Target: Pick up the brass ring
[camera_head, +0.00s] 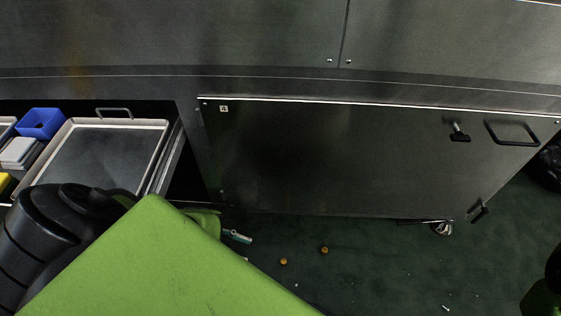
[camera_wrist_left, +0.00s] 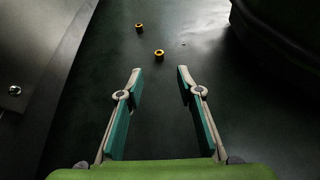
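Two small brass-coloured rings lie on the dark green floor. The nearer brass ring (camera_head: 283,261) is just right of my left gripper in the head view, and the other brass ring (camera_head: 324,250) is farther right. In the left wrist view, one ring (camera_wrist_left: 159,54) lies ahead of the fingers, roughly centred between their lines, and the second ring (camera_wrist_left: 139,27) is beyond it to the left. My left gripper (camera_wrist_left: 156,73) is open and empty, apart from both rings. In the head view my green arm mostly hides it; a teal fingertip (camera_head: 238,236) shows. My right gripper is out of view.
A steel machine front with a closed door panel (camera_head: 330,160), handle and knobs stands behind the floor area. At left, an open bay holds a metal tray (camera_head: 157,143), a blue bin (camera_head: 41,124) and other boxes. Small pale bits lie on the floor (camera_head: 390,275), otherwise mostly clear.

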